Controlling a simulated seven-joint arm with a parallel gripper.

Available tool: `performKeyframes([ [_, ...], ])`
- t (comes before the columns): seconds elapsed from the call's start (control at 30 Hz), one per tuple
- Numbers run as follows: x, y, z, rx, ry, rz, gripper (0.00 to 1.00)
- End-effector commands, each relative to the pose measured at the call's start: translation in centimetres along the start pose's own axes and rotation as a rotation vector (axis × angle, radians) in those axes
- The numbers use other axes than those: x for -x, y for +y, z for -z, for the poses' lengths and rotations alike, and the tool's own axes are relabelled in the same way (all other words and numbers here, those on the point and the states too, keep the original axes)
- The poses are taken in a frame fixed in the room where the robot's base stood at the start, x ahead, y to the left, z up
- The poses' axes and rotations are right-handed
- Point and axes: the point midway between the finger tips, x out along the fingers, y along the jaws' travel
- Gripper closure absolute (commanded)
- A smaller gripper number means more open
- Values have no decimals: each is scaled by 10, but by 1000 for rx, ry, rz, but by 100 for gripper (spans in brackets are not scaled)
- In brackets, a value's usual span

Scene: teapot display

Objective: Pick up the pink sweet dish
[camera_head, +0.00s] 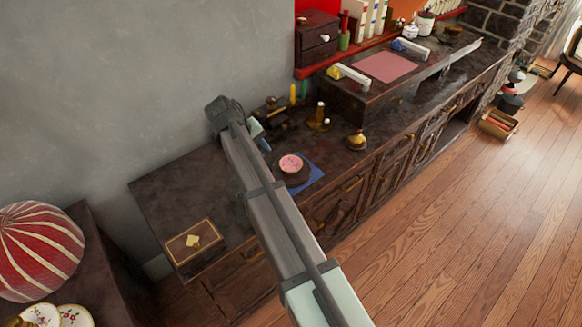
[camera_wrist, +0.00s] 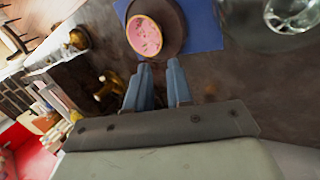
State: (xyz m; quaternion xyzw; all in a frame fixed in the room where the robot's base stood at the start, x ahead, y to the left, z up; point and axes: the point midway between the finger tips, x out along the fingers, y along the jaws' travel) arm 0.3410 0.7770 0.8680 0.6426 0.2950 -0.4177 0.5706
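The pink sweet dish (camera_head: 291,163) is a small round dish with a pink inside and a pale rim. It sits on a dark round stand (camera_head: 298,178) over a blue mat (camera_head: 314,176) on the dark cabinet top. In the wrist view the dish (camera_wrist: 144,36) lies just beyond my fingertips, slightly to the left, on the dark stand (camera_wrist: 172,42). My gripper (camera_wrist: 160,66) has its two blue-grey fingers apart with nothing between them. In the head view my arm passes left of the dish, and the fingers are hard to make out.
A brass ornament (camera_head: 319,118) and a yellow-topped pot (camera_head: 357,140) stand behind and right of the dish. A box with a gold emblem (camera_head: 195,242) lies at the front left. A clear glass object (camera_wrist: 292,14) shows at the upper right of the wrist view.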

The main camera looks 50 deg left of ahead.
Motion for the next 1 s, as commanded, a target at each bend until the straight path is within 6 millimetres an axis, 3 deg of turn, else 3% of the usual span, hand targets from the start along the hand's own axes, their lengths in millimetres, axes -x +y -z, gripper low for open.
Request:
performKeyframes([
  [0.3, -54, 0, -1, -1, -2, 1, 79],
  [0.77, -82, 1, -1, -2, -1, 1, 79],
  [1.0, -113, 0, -1, -1, -1, 1, 79],
])
